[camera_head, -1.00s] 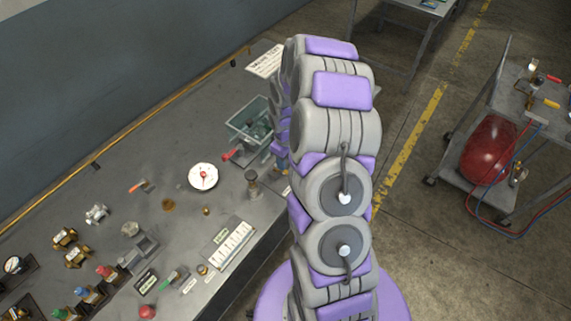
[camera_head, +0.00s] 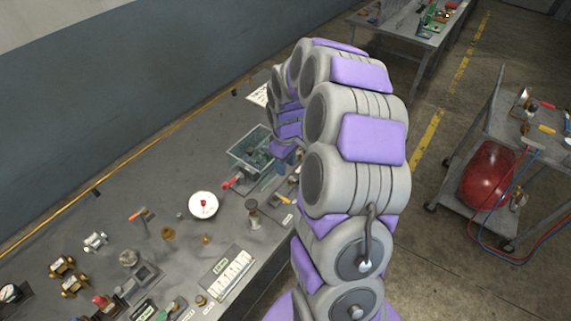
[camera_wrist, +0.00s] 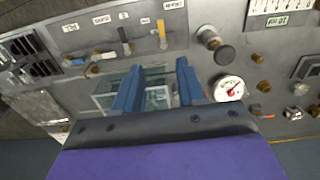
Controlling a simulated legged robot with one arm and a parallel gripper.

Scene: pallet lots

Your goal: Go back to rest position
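My gripper (camera_wrist: 157,90) shows in the wrist view with two blue fingers spread apart and nothing between them. A clear bin (camera_wrist: 160,97) with fittings lies beyond the fingers on the grey bench. In the head view my arm rises in the middle and bends over toward the bench, and the same bin (camera_head: 237,150) sits just left of the arm's end. A red-handled part (camera_head: 233,182) lies at the bin's near corner.
The bench (camera_head: 120,205) carries a round white gauge (camera_head: 203,205), a dark-capped post (camera_head: 252,207), a labelled white strip (camera_head: 230,273) and several valves. A cart (camera_head: 500,130) with a red tank (camera_head: 488,172) stands right. Another table (camera_head: 400,30) stands at the back. Floor between is clear.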

